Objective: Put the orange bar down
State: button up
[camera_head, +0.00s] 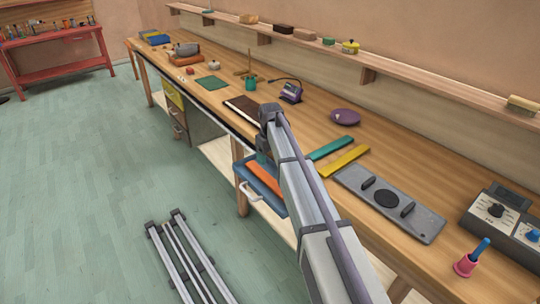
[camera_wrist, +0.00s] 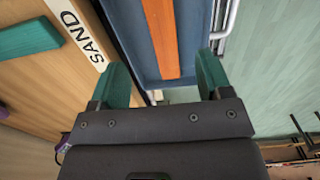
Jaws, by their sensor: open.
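The orange bar (camera_head: 265,178) lies in a blue tray (camera_head: 243,170) with a pale handle, at the front edge of the workbench, lower than its top. In the wrist view the orange bar (camera_wrist: 161,38) runs lengthwise inside the blue tray (camera_wrist: 194,35). My gripper (camera_wrist: 161,65) is open, with its two teal fingers spread wide. The bar appears in line with the gap between them, and nothing is held. In the head view my arm hides part of the tray, and only a bit of a teal finger (camera_head: 263,158) shows.
A green bar (camera_head: 331,148) and a yellow bar (camera_head: 344,161) lie on the workbench (camera_head: 300,125). A grey plate with handles (camera_head: 390,203) lies to their right. A white SAND label (camera_wrist: 78,30) is on the bench edge. Metal rails (camera_head: 188,262) are on the floor.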

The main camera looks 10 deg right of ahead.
jog(key=s+m, duration=0.5)
jog(key=s, duration=2.9)
jog(key=shift+r, duration=0.15)
